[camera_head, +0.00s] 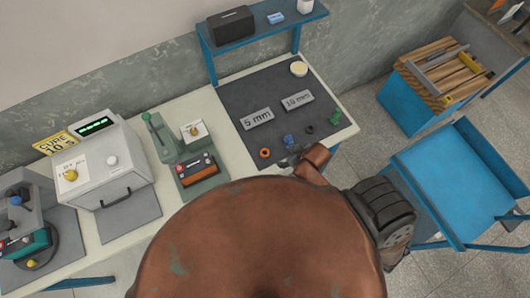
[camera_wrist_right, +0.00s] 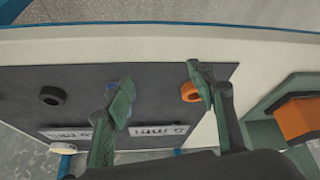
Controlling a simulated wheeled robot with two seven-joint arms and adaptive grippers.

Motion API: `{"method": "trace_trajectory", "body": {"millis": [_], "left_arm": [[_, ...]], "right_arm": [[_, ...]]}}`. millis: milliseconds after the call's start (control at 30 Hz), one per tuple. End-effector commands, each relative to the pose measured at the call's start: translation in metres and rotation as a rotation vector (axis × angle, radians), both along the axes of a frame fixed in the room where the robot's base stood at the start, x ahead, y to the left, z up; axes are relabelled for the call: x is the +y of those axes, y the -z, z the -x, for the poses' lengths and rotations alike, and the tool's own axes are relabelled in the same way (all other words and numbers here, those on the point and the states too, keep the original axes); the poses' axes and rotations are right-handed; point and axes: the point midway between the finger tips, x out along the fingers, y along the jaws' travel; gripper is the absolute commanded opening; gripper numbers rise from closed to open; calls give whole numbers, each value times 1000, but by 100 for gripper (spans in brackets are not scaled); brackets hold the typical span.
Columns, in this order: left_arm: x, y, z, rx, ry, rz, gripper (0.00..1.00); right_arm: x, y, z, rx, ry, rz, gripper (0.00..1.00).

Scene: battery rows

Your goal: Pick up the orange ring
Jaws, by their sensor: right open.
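The orange ring (camera_head: 265,153) lies flat on the dark mat (camera_head: 257,92), near its front left corner. In the right wrist view the orange ring (camera_wrist_right: 188,92) is partly hidden behind the right-hand finger. My right gripper (camera_wrist_right: 160,90) is open, with its two green fingers apart and nothing held between them. In the head view the right gripper (camera_head: 288,161) is mostly hidden by my brown arm, at the mat's front edge just right of the ring. My left gripper is not in view.
A blue piece (camera_head: 287,140), a dark ring (camera_head: 310,129) and a green piece (camera_head: 335,117) lie right of the orange ring. Plates marked 5 mm (camera_head: 257,118) and 10 mm (camera_head: 297,100) lie behind. A green device (camera_head: 187,172) stands to the left.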

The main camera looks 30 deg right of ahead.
Motion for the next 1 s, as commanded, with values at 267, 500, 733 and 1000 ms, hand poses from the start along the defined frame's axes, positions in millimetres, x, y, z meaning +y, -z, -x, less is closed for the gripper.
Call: {"method": "trace_trajectory", "body": {"millis": [267, 500, 733, 1000], "left_arm": [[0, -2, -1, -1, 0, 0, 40], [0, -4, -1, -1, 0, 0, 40], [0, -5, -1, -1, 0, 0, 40], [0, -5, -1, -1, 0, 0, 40]], "right_arm": [[67, -35, -56, -121, -384, -44, 51], [77, -45, -56, -94, -624, -68, 51], [45, -50, -48, -28, -688, -71, 51], [34, -45, -47, -5, -686, -76, 51]]}}
